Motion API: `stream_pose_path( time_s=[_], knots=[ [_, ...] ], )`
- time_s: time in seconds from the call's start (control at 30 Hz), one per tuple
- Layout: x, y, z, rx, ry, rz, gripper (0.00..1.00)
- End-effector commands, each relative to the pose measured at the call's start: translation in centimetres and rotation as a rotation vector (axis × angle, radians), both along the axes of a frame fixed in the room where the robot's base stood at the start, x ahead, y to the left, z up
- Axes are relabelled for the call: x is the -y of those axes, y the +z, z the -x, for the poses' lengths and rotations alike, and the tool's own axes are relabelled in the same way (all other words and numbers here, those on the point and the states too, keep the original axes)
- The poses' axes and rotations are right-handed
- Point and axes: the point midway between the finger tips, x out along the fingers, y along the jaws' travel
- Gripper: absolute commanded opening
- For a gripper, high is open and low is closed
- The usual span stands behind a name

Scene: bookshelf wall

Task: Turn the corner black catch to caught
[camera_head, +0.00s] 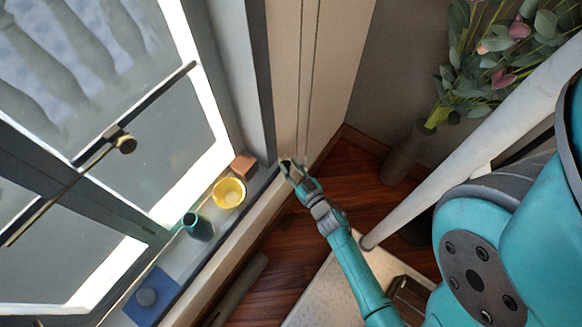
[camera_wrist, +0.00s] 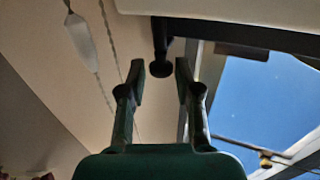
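A black catch (camera_wrist: 161,42) shows in the wrist view as a dark bar with a rounded end, beside the window frame. Its rounded end appears between my gripper's (camera_wrist: 160,70) two fingertips, with a gap on each side; I cannot tell how far beyond them it lies. I cannot make out this catch in the head view. There my gripper (camera_head: 292,168) is over the inner edge of the sill, beside the wall. The fingers are apart and hold nothing.
The sill (camera_head: 176,262) holds a brown block (camera_head: 243,166), a yellow bowl (camera_head: 229,192), a teal cup (camera_head: 197,226) and a blue pad (camera_head: 151,296). A bar with a brass knob (camera_head: 126,144) crosses the window. Thin cords (camera_head: 309,70) hang nearby; a vase (camera_head: 404,155) stands right.

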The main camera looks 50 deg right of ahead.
Motion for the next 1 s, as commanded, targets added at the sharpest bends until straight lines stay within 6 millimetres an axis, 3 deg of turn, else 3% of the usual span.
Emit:
stream_pose_path(
  time_s=[0.33,0.7,1.0],
  knots=[
    [-0.2,-0.3,0.5,-0.006,-0.001,-0.003,0.35],
    [-1.9,-0.3,5.6,-0.005,-0.005,-0.003,0.35],
    [-2.6,-0.2,7.2,-0.003,-0.001,-0.002,0.35]
  ],
)
